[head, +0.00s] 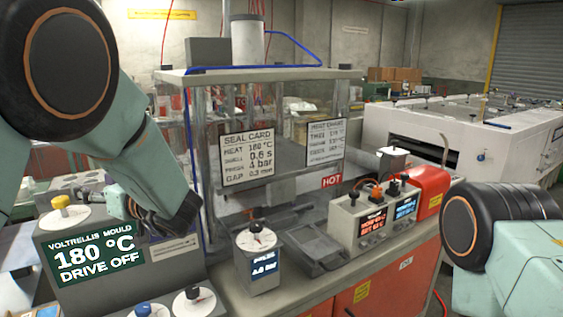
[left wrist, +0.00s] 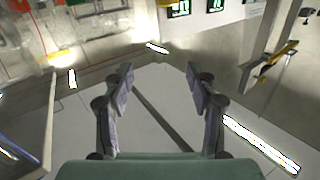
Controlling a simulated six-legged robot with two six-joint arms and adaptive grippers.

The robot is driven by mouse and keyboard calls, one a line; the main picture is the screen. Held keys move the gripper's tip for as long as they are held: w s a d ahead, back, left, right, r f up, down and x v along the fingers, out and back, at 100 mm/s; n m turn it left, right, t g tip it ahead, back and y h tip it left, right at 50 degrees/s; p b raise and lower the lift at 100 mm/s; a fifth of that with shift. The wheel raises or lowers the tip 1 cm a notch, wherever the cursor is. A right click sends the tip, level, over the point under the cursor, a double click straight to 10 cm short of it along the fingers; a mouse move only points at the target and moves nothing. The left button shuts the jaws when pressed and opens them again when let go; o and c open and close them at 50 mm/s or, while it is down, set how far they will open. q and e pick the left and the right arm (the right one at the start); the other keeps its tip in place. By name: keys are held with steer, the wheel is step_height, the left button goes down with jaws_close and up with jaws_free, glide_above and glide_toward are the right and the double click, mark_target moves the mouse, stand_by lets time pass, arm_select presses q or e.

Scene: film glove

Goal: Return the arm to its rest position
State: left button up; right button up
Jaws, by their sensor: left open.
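My left arm comes in from the left of the head view, bent, with a large black joint at the upper left.
A glass-sided press (head: 265,75) with a seal card sign stands centre on the bench. A small dial box (head: 258,262) and a red-ended control box (head: 375,218) stand before it. A white machine (head: 400,128) fills the back right.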

arm_select(q)
steer(key=s+d+f+m+h, duration=0.1)
steer(key=s+f+m+h, duration=0.2)
steer(key=f, duration=0.7)
steer(key=s+d+f+m+h, duration=0.2)
steer(key=s+f+m+h, duration=0.1)
steer(key=f, duration=0.7)
steer(key=s+d+f+m+h, duration=0.1)
steer(key=s+f+m+h, duration=0.2)
steer(key=f, duration=0.7)
steer(key=shift+s+d+f+t+h, duration=0.15)
steer(key=shift+s+t+h, duration=0.1)
steer(key=shift+s, duration=0.35)
steer(key=shift+s+f+t+h, duration=0.15)
steer(key=shift+s+h, duration=0.1)
steer(key=shift+s, duration=0.3)
steer(key=s+d+f+m+g+h, duration=0.1)
steer(key=s+d+f+g+h, duration=0.2)
steer(key=s, duration=0.7)
steer(key=s+d+f+m+g+h+b, duration=0.1)
steer(key=s+d+f+g, duration=0.3)
steer(key=s, duration=0.6)
steer(key=s+d+f+m+g+h, duration=0.15)
steer(key=s+f, duration=0.35)
steer(key=s, duration=0.5)
step_height(320, 180, down, 14)
steer(key=b, duration=1.4)
steer(key=shift+w+d+n+h, duration=0.25)
steer(key=shift+d+n+h, duration=0.1)
steer(key=shift+n, duration=0.1)
